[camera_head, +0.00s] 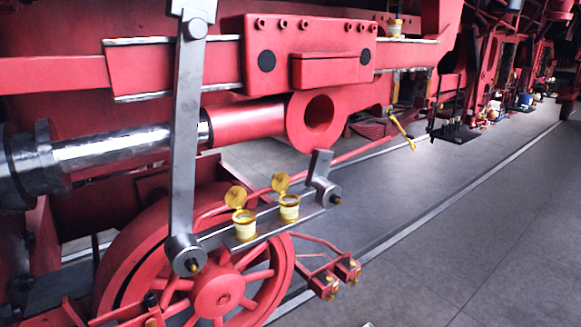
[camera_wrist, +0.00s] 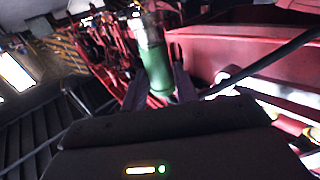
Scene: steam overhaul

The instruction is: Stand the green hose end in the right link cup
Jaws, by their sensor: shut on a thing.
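My gripper (camera_wrist: 157,84) shows only in the wrist view. Its two fingers are closed on the green hose end (camera_wrist: 153,62), which stands out beyond the fingertips. In the head view, two cream cups with brass rims sit side by side on a grey steel link. The right link cup (camera_head: 289,209) has its round yellow lid (camera_head: 281,182) flipped up, and its mouth is open. The left link cup (camera_head: 245,227) also has its lid (camera_head: 236,197) up. Neither my gripper nor the hose end is in the head view. I cannot make out the cups in the wrist view.
A tall steel lever (camera_head: 187,130) hangs left of the cups. A short upright arm (camera_head: 320,170) rises at the link's right end. A red wheel (camera_head: 225,290) lies below, and a red rod with an eye (camera_head: 318,118) above.

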